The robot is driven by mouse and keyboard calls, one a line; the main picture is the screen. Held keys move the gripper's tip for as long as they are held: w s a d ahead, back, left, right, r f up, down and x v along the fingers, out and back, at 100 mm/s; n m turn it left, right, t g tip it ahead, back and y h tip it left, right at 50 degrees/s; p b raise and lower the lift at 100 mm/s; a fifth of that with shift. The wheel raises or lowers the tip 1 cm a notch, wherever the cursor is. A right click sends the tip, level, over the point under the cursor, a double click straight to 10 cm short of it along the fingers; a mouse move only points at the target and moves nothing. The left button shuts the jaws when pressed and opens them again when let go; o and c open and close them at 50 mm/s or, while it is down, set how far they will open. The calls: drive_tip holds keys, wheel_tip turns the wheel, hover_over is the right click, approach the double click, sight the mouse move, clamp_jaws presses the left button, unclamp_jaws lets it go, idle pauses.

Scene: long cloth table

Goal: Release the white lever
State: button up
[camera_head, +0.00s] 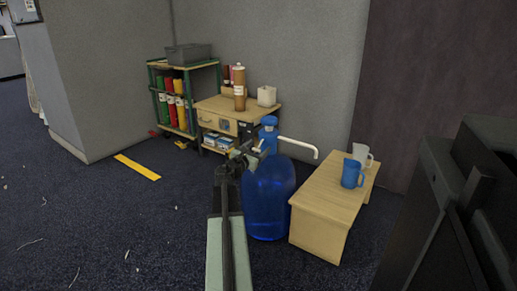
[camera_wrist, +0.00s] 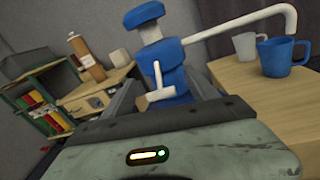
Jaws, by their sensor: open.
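A blue water jug (camera_head: 268,195) stands on the floor with a blue pump (camera_head: 268,132) on top and a white spout (camera_head: 300,145) reaching right. In the wrist view the pump (camera_wrist: 145,22) is close ahead. The small T-shaped white lever (camera_wrist: 158,82) hangs on its front; in the head view my arm hides it or it is too small to tell. My gripper (camera_wrist: 166,100) is open, one finger on each side of the lever, which shows between them. I cannot tell whether either finger touches it. My gripper (camera_head: 246,152) also shows beside the pump in the head view.
A wooden table (camera_head: 325,205) right of the jug holds a blue mug (camera_head: 351,175) and a white mug (camera_head: 362,153). A desk (camera_head: 228,110) with a brown bottle (camera_head: 239,88) and a shelf (camera_head: 160,100) stand behind. Open floor lies to the left.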

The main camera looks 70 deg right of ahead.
sight(261, 141)
drive_tip(key=shift+d, duration=0.65)
drive_tip(key=shift+a, duration=0.15)
drive_tip(key=c, duration=1.3)
drive_tip(key=r+p, duration=0.1)
drive_tip(key=p, duration=0.1)
drive_tip(key=shift+y+p, duration=0.3)
drive_tip(key=shift+y, duration=0.1)
drive_tip(key=r+y+p, duration=0.1)
drive_tip(key=y+p, duration=0.1)
drive_tip(key=p, duration=0.3)
drive_tip(key=shift+a+r, duration=0.1)
drive_tip(key=y+p, duration=0.1)
drive_tip(key=p, duration=0.3)
drive_tip(key=r+t+y+p, duration=0.1)
drive_tip(key=y+p, duration=0.1)
drive_tip(key=p, duration=0.2)
drive_tip(key=shift+m+y, duration=0.3)
drive_tip(key=y+p, duration=0.1)
drive_tip(key=p, duration=0.2)
drive_tip(key=t+y+p, duration=0.1)
drive_tip(key=y+p, duration=0.1)
drive_tip(key=p, duration=0.1)
drive_tip(key=shift+r+p, duration=0.3)
drive_tip(key=shift+r, duration=0.1)
drive_tip(key=y+p, duration=0.4)
drive_tip(key=shift+d+r+t, duration=0.15)
drive_tip(key=shift+d+t, duration=0.1)
drive_tip(key=shift+t, duration=0.15)
drive_tip(key=shift+c, duration=0.2)
